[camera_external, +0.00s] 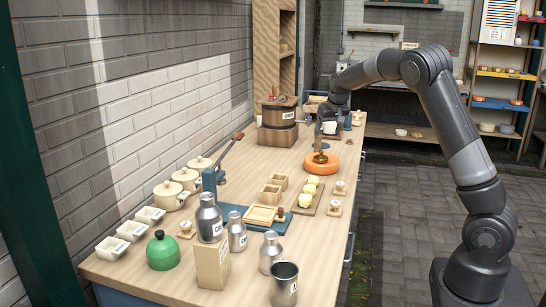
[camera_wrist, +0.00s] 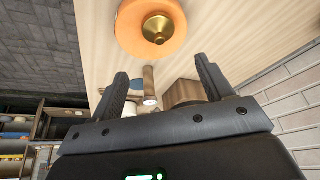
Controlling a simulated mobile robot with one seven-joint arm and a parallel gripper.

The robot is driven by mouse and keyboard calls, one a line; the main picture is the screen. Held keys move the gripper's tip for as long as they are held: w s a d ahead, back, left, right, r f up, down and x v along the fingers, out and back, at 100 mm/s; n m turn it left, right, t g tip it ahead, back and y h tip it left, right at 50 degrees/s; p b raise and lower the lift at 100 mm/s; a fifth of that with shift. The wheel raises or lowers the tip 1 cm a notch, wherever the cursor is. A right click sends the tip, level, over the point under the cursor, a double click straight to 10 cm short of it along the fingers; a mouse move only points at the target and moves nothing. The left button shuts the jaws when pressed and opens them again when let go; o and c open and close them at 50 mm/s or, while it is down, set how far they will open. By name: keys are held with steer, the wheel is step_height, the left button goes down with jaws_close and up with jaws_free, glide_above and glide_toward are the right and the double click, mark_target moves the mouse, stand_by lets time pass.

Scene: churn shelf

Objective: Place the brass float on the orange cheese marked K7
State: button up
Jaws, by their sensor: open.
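The orange cheese (camera_external: 322,168) is a round disc lying flat on the wooden counter, below my gripper. It also shows at the top of the wrist view (camera_wrist: 130,38). The brass float (camera_external: 320,157) rests on top of the cheese; in the wrist view the brass float (camera_wrist: 157,29) is a round gold piece with a central knob, inside the cheese's outline. No K7 mark is readable. My gripper (camera_wrist: 160,78) has its fingers wide apart with nothing between them, and the float lies beyond the fingertips, apart from them.
A wooden churn (camera_external: 278,122) stands left of the cheese. A board with pale yellow pieces (camera_external: 306,197) lies in front. Metal cans (camera_external: 208,218), a green kettle-like pot (camera_external: 162,251) and cream pots (camera_external: 185,178) crowd the near left. The counter's right strip is fairly clear.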

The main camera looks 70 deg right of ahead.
steer(key=s+a+r+n+t+y, duration=0.1)
steer(key=s+a+r+n, duration=0.15)
steer(key=a, duration=0.75)
steer(key=s+a+r+n+y, duration=0.15)
steer(key=a+r, duration=0.25)
steer(key=a, duration=0.6)
steer(key=s+a+r+n+t+y, duration=0.1)
steer(key=s+a+r, duration=0.15)
steer(key=a, duration=0.75)
steer(key=s+a+f+n, duration=0.2)
steer(key=s+a+n, duration=0.3)
steer(key=s+a, duration=1.2)
steer(key=shift+s+a+f+n+t, duration=0.15)
steer(key=shift+a+f+n+t, duration=0.25)
steer(key=shift+a, duration=0.25)
